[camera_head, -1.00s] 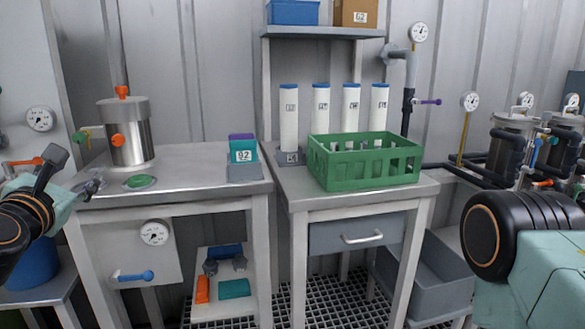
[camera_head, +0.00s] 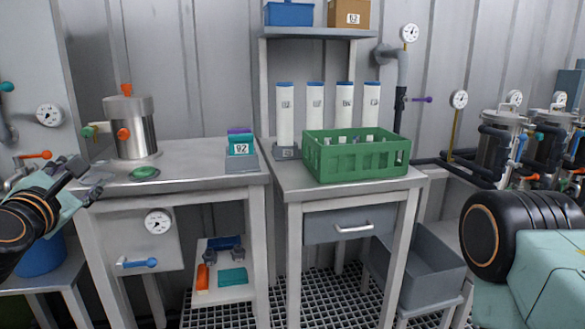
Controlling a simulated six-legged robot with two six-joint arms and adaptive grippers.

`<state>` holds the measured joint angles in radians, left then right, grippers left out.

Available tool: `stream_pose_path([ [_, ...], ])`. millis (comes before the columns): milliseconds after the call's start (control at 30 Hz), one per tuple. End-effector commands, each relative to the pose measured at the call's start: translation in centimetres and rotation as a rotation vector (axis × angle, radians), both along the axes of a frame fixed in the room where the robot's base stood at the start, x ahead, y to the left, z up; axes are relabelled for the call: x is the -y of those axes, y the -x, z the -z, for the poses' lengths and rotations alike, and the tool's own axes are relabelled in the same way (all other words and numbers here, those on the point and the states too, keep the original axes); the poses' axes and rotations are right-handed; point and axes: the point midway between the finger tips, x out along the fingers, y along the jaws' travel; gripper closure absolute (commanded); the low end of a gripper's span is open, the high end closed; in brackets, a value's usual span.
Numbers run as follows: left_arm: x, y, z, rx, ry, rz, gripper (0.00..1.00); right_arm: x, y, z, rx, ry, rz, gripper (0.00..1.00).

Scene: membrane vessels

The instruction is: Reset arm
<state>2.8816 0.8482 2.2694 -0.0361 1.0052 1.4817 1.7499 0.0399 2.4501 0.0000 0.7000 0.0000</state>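My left arm comes in from the left edge, and its gripper (camera_head: 84,178) is beside the left end of the left workbench. The fingers of the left gripper are spread apart with nothing seen between them. My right arm shows only as a black joint and a pale green link at the lower right. Its gripper is out of the frame.
The left workbench (camera_head: 205,172) bears a steel vessel (camera_head: 130,130) and a labelled teal box (camera_head: 241,147). The right workbench (camera_head: 285,183) bears white cylinders (camera_head: 285,115) and a green crate (camera_head: 355,160). Piped vessels (camera_head: 495,150) stand at the right. A grey bin (camera_head: 430,275) sits low.

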Motion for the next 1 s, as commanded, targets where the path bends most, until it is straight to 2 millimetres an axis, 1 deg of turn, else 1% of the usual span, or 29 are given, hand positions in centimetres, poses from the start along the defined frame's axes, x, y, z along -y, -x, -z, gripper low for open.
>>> stream_pose_path([
  [167, 1.3, 0.2, 0.9, -0.080, -0.224, 0.052, 0.50, 0.0, 0.0, 0.0, 0.000, 0.000, 0.000, 0.50],
  [267, 2.6, 0.4, 2.2, -0.160, -0.419, 0.109, 0.50, 0.0, 0.0, -0.2, 0.000, 0.000, 0.000, 0.50],
  [367, 4.5, 0.9, 5.2, -0.281, -0.665, 0.204, 0.50, 0.0, 0.0, -0.8, 0.000, 0.000, 0.000, 0.50],
  [467, 6.5, 2.1, 9.5, -0.416, -0.922, 0.338, 0.50, 0.0, 0.0, -1.6, 0.000, 0.000, 0.000, 0.50],
  [500, 7.4, 2.9, 11.6, -0.473, -1.024, 0.408, 0.50, 0.0, 0.0, -2.0, 0.000, 0.000, 0.000, 0.50],
  [533, 8.0, 3.7, 13.2, -0.516, -1.103, 0.466, 0.50, 0.0, 0.0, -2.3, 0.000, 0.000, 0.000, 0.50],
  [567, 8.7, 4.5, 14.9, -0.558, -1.178, 0.528, 0.50, 0.0, 0.0, -2.6, 0.000, 0.000, 0.000, 0.50],
  [600, 9.4, 5.8, 17.1, -0.607, -1.271, 0.611, 0.50, 0.0, 0.0, -3.1, 0.000, 0.000, 0.000, 0.50],
  [667, 10.5, 7.9, 20.2, -0.671, -1.388, 0.740, 0.50, 0.0, 0.0, -3.6, 0.000, 0.000, 0.000, 0.50],
  [700, 11.1, 9.5, 22.1, -0.707, -1.456, 0.826, 0.50, 0.0, 0.0, -4.0, 0.000, 0.000, 0.000, 0.50],
  [767, 11.9, 12.0, 24.8, -0.756, -1.541, 0.959, 0.50, 0.0, 0.0, -4.6, 0.000, 0.000, 0.000, 0.50],
  [800, 12.3, 13.9, 26.4, -0.783, -1.588, 1.046, 0.50, 0.0, 0.0, -5.0, 0.000, 0.000, 0.000, 0.50],
  [867, 13.0, 16.8, 28.7, -0.819, -1.641, 1.178, 0.50, 0.0, 0.0, -5.6, 0.000, 0.000, 0.000, 0.50],
  [900, 13.3, 18.8, 30.0, -0.840, -1.666, 1.263, 0.50, 0.0, 0.0, -6.0, 0.000, 0.000, 0.000, 0.50],
  [967, 13.8, 22.0, 31.8, -0.871, -1.684, 1.382, 0.50, 0.0, 0.0, -6.6, 0.000, 0.000, 0.000, 0.50],
  [1000, 14.1, 24.1, 32.8, -0.892, -1.686, 1.456, 0.50, 0.0, 0.0, -6.9, 0.000, 0.000, 0.000, 0.50],
])
